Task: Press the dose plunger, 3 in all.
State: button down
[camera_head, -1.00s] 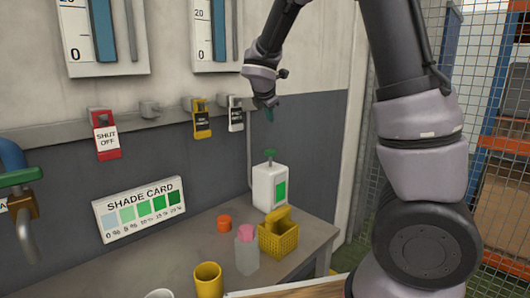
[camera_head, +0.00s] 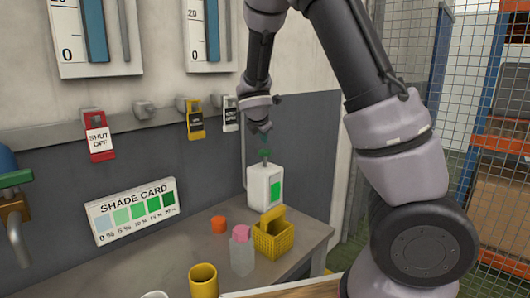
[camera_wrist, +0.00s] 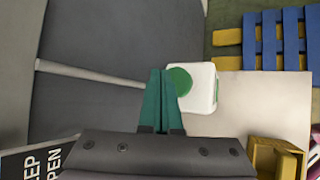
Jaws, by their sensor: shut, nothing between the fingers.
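The dose plunger is the green knob (camera_head: 264,153) on top of a white dispenser bottle (camera_head: 256,187) with a green label, at the back of the bench. In the wrist view the green round plunger top (camera_wrist: 180,80) and the white bottle (camera_wrist: 204,85) lie just beyond my fingers. My gripper (camera_head: 264,138) has green fingers pointing down, a little above the plunger; its closed fingertips also show in the wrist view (camera_wrist: 161,74). The fingers hold nothing. A small gap seems to remain, but whether they touch the plunger is hard to tell.
A yellow basket (camera_head: 273,238), a clear bottle with pink cap (camera_head: 242,255), an orange cap (camera_head: 218,224) and a yellow cup (camera_head: 203,280) stand in front of the dispenser. A shade card (camera_head: 134,210) leans at the wall. Red and yellow tags hang above.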

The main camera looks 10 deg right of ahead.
aim_at(264, 151)
jog(key=shift+f, duration=0.6)
jog(key=shift+s, duration=0.1)
dwell(1.6)
jog(key=shift+f, duration=0.4)
jog(key=shift+f, duration=1.3)
dwell(0.9)
jog(key=shift+r, duration=1.7)
jog(key=shift+r, duration=2.55)
